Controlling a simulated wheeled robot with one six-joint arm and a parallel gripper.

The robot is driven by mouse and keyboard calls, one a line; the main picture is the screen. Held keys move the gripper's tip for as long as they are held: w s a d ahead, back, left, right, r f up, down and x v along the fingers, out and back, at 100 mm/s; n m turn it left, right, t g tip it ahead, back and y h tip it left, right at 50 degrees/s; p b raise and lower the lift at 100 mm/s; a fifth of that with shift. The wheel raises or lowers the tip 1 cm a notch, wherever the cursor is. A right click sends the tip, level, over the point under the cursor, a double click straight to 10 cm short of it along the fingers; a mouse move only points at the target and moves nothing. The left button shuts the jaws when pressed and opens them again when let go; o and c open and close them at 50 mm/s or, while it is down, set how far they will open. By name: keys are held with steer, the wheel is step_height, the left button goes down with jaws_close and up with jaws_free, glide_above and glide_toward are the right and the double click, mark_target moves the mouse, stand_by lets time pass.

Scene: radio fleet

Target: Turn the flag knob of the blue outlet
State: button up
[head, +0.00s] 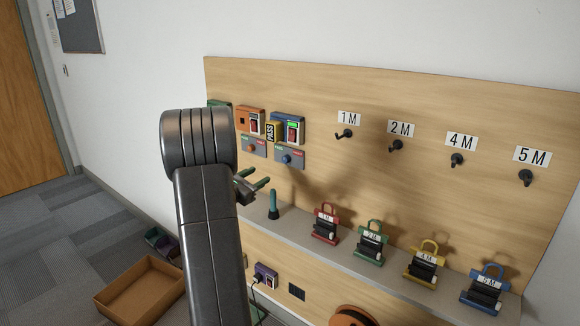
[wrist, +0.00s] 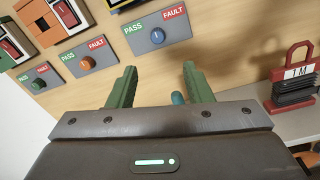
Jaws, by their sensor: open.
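The blue outlet (head: 288,128) is on the wooden board in the head view, with a lit green display and a red switch. Below it is a grey PASS/FAULT plate with a blue flag knob (head: 287,159). In the wrist view this knob (wrist: 157,36) sits between the words, its pale mark pointing roughly upright. My gripper (head: 259,177) is open and empty, with green fingers, below and left of the knob in the head view. In the wrist view my gripper (wrist: 160,82) has its fingers spread beneath the plate, apart from the knob. The outlet's upper part is cut off there.
An orange outlet (head: 251,120) with its own knob (wrist: 87,63) is just left. A teal post (head: 273,205) stands on the ledge below, near my fingers.

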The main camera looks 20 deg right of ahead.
mark_target(284, 160)
steer(key=p+x, duration=0.1)
steer(key=x, duration=1.2)
steer(key=shift+w+d+r+p, duration=0.15)
steer(key=shift+w+r+p, duration=0.05)
steer(key=shift+w+p, duration=0.2)
steer(key=shift+c, duration=0.3)
steer(key=c, duration=0.9)
